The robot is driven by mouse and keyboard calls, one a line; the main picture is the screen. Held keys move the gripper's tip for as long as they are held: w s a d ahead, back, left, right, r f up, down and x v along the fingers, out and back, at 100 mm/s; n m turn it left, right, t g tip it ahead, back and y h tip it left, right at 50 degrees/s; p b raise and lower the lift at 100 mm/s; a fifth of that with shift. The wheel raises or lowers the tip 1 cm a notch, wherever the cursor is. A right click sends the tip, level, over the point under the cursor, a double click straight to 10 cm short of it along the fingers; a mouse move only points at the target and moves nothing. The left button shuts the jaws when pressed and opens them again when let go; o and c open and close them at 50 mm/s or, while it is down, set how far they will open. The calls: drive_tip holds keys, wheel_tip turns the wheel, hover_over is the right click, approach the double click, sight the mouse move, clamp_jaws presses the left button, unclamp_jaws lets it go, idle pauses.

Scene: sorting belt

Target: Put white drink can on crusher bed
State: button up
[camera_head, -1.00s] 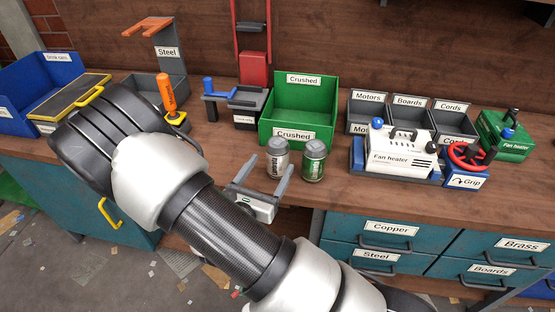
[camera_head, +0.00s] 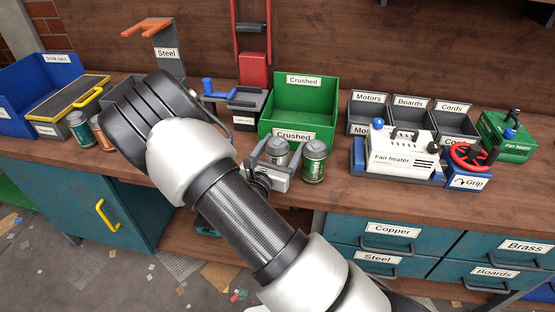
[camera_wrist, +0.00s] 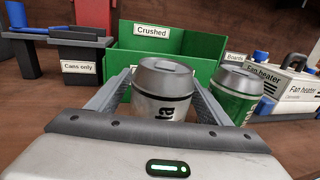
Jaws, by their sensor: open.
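The white drink can (camera_head: 277,153) stands upright on the bench in front of the green bin. My gripper (camera_head: 283,146) is open, with one finger on each side of this can. In the wrist view the white can (camera_wrist: 162,95) sits between the spread fingers; whether either touches it I cannot tell. A green can (camera_head: 314,162) stands just right of the right finger. The can crusher, a red block (camera_head: 255,68) on a red frame above a grey base, stands behind and left. Its base carries a "Cans only" label (camera_wrist: 80,67) in the wrist view.
The green "Crushed" bin (camera_head: 294,136) is right behind the cans. A white fan heater (camera_head: 400,150) sits to the right. A teal can (camera_head: 80,130) and an orange can (camera_head: 101,132) stand at left, beside my arm. A blue lever (camera_head: 208,86) is left of the crusher.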

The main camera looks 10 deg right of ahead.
drive_tip(key=c, duration=1.2)
